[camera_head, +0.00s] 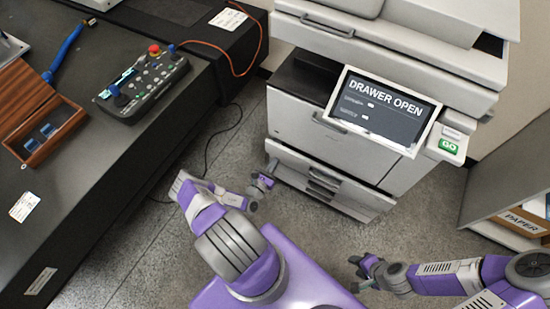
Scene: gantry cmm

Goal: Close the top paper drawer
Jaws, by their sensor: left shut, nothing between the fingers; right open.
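A white copier (340,135) stands at the centre right. Its tilted screen (382,105) reads "DRAWER OPEN". Low on its front, the top paper drawer (350,192) sticks out a little, with a dark gap along its upper edge. Recessed handles show in the lower front. My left gripper (267,177) is shut and empty, close to the left end of the drawer front; I cannot tell whether it touches. My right gripper (359,270) is open and empty, low and to the right, apart from the copier.
A dark table (90,180) on the left holds a control pendant (143,84) and an open wooden case (38,115). A cable (215,135) lies on the grey floor. A shelf with a box marked "PAPER" (522,222) stands at the right. Floor before the copier is partly free.

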